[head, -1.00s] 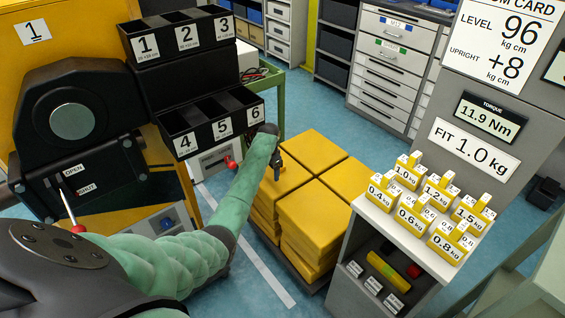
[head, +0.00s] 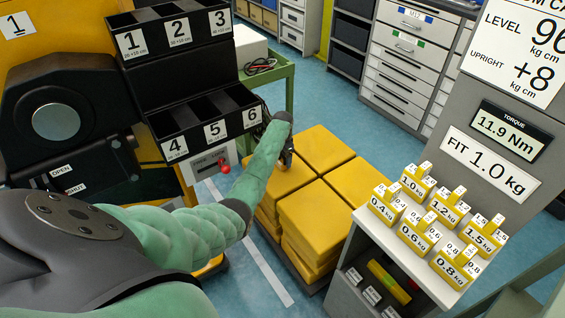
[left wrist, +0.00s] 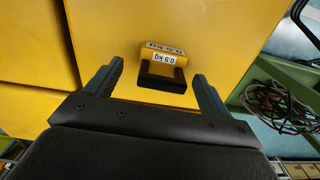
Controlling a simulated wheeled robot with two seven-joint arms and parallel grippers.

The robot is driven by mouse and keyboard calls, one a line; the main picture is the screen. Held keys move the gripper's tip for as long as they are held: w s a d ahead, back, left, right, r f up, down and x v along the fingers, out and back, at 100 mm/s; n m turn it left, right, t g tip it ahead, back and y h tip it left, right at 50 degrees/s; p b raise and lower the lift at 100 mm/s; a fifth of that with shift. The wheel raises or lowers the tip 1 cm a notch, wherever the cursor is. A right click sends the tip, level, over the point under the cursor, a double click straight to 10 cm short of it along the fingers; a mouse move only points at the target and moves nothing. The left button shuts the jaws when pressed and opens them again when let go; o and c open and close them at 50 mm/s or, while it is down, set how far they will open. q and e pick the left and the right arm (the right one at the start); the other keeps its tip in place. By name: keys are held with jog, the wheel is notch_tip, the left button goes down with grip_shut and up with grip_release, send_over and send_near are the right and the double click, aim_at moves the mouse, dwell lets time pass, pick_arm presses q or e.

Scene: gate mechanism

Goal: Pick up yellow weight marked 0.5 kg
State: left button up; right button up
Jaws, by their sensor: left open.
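The yellow weight marked 0.5 kg (left wrist: 164,60) lies on a yellow surface in the left wrist view, with a black part on its near side. My left gripper (left wrist: 158,70) is open, one finger on each side of the weight, with gaps between the fingers and it. In the head view my left gripper (head: 286,150) points down over the stacked yellow blocks (head: 318,210). I cannot make out the 0.5 kg weight there. My right gripper is not in view.
Several other yellow weights (head: 412,237) stand on a grey cabinet (head: 350,250) to the right. Black numbered bins (head: 190,125) stand to the left of my gripper. A green bench (left wrist: 262,85) with cables (left wrist: 275,108) is beside the blocks. Blue floor is open behind.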

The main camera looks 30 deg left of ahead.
aim_at(282, 161)
pick_arm(q)
jog(key=shift+a+f, duration=0.1)
jog(key=shift+f, duration=1.5)
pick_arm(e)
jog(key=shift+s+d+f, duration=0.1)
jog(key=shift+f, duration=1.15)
pick_arm(q)
jog(key=shift+w, duration=0.1)
jog(key=c, duration=1.4)
jog(key=shift+r, duration=0.15)
